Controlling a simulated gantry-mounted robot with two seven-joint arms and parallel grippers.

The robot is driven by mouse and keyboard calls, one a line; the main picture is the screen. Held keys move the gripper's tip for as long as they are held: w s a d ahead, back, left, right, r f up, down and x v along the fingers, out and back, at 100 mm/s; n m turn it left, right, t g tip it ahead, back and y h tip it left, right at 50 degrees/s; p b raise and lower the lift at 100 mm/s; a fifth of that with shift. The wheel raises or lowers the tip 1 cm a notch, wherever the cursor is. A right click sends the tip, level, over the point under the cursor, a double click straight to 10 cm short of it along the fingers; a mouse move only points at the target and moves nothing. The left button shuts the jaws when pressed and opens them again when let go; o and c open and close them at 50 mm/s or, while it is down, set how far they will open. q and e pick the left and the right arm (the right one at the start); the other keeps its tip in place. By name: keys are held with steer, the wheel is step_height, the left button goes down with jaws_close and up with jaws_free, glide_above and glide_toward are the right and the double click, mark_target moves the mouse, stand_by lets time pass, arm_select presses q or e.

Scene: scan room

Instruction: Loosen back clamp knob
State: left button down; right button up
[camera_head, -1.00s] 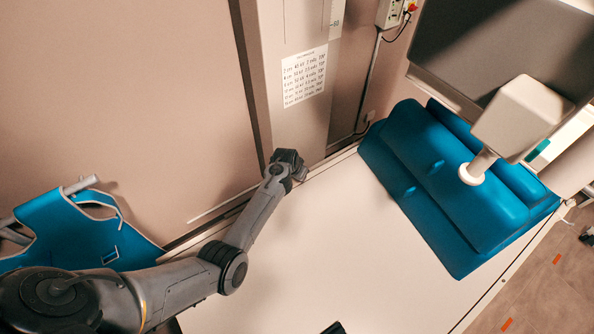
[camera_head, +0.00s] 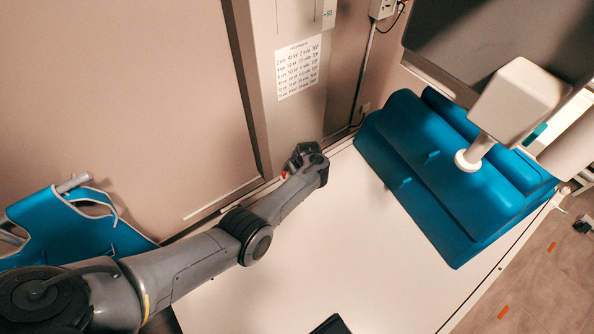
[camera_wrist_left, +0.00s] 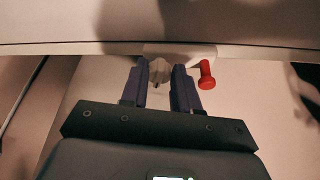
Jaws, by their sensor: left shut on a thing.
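My left arm reaches from the lower left to the far edge of the pale tabletop, by the wall column, with its gripper (camera_wrist_left: 159,90) at the end. In the left wrist view a pale knob (camera_wrist_left: 158,72) sits between the two purple-grey fingers, under a pale edge, and the gripper is shut on it. The fingers hide the knob's sides. A red-ended handle (camera_wrist_left: 207,75) hangs just right of the fingers, apart from them. In the head view my wrist (camera_head: 308,158) hides the knob. My right gripper is not clearly seen.
Blue cushions (camera_head: 450,165) lie on the table's right side. A pale box on a stem (camera_head: 520,95) stands over them. A blue apron (camera_head: 75,225) hangs at the left. The table's middle (camera_head: 370,240) is bare. A dark shape (camera_head: 330,325) shows at the bottom edge.

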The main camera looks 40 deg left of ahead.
arm_select(q)
steer(key=shift+w+f+n+g+y+b, duration=0.15)
steer(key=shift+n+g+y+b, duration=0.2)
steer(key=shift+n+b, duration=0.85)
steer(key=c, duration=0.9)
jaws_free()
steer(key=shift+o, duration=0.2)
steer(key=shift+d+r+p, duration=0.2)
steer(key=shift+r+p, duration=0.2)
steer(key=shift+r, duration=0.25)
steer(key=p+v, duration=0.3)
steer(key=v, duration=0.6)
steer(key=shift+r, duration=0.3)
steer(key=shift+d, duration=0.15)
